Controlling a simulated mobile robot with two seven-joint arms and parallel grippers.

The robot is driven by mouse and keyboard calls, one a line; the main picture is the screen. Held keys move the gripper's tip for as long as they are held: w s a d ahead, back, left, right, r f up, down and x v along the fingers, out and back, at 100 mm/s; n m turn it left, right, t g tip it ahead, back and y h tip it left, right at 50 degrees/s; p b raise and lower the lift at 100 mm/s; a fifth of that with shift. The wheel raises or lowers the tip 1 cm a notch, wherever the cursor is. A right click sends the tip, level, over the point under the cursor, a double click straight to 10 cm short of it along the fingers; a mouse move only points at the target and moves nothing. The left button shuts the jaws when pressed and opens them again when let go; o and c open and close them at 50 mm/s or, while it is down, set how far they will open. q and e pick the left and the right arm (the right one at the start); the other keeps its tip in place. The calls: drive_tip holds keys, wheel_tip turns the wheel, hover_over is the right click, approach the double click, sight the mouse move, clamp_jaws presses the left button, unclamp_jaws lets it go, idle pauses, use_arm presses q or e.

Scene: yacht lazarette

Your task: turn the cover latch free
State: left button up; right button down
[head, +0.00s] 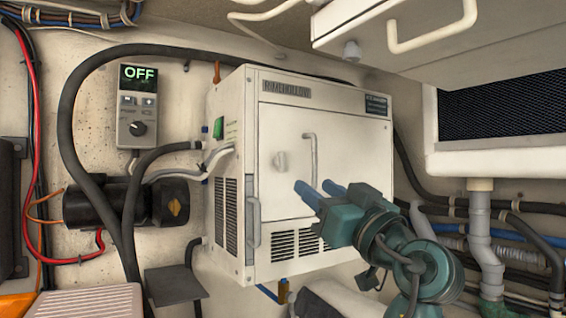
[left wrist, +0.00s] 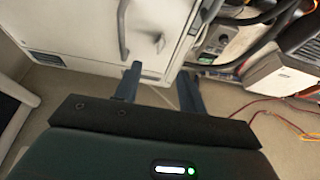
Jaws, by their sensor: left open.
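The white box unit has a front cover (head: 345,150) with a small pale latch (head: 280,161) at its left side. The latch also shows in the left wrist view (left wrist: 160,42). A bar handle (head: 310,158) stands just right of the latch; it also shows in the left wrist view (left wrist: 123,30). My left gripper (head: 316,186) has blue fingers, apart and empty, in front of the cover, below and right of the latch in the head view. In the left wrist view the latch lies beyond the fingertips (left wrist: 161,72), apart from them. My right gripper is not in view.
A control panel (head: 138,115) showing OFF is on the wall at left, above a dark pump (head: 115,205). Thick black hoses run beside the unit. A white locker with a handle (head: 432,28) overhangs at upper right. Pipes (head: 482,235) run at right.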

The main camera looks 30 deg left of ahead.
sight(284, 164)
use_arm(q)
drive_tip(key=p+x, duration=0.3)
drive_tip(key=x, duration=0.7)
drive_tip(key=shift+w+a+r+p, duration=0.1)
drive_tip(key=shift+w+a+p, duration=0.25)
drive_tip(key=shift+a, duration=0.25)
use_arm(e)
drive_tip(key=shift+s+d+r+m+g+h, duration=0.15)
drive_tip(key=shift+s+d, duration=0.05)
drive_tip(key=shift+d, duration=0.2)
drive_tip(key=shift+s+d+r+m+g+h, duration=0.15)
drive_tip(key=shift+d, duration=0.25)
use_arm(q)
drive_tip(key=shift+c, duration=0.3)
clamp_jaws()
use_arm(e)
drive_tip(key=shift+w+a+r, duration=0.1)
